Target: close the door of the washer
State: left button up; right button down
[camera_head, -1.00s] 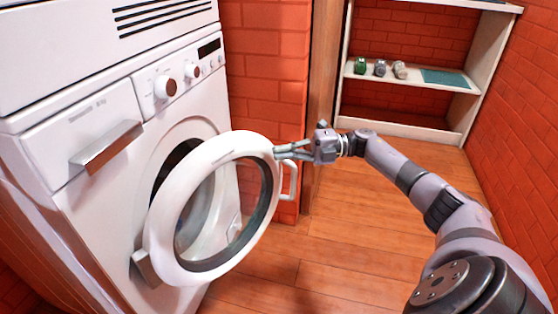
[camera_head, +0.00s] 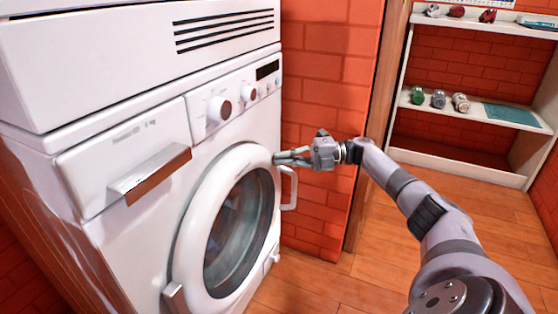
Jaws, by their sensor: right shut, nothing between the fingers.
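The white washer (camera_head: 130,236) stands on the left, facing right. Its round door (camera_head: 187,246), with a white ring and dark glass, lies close to the washer's front; whether it sits fully flush or is latched I cannot tell. The door's handle (camera_head: 290,188) sticks out on its right side. My right gripper (camera_head: 279,158) is shut and empty, its fingertips at the upper right rim of the door, just above the handle. They appear to touch the rim. My left gripper is not in view.
A red brick wall (camera_head: 325,100) stands behind the washer. A white shelf (camera_head: 440,160) with several small objects and a teal flat item (camera_head: 512,115) stands at the back right. The wooden floor (camera_head: 390,270) on the right is clear.

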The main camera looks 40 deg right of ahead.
jog(key=shift+w, duration=0.15)
jog(key=shift+r, duration=0.15)
notch_tip(320, 180, up, 10)
dwell(0.7)
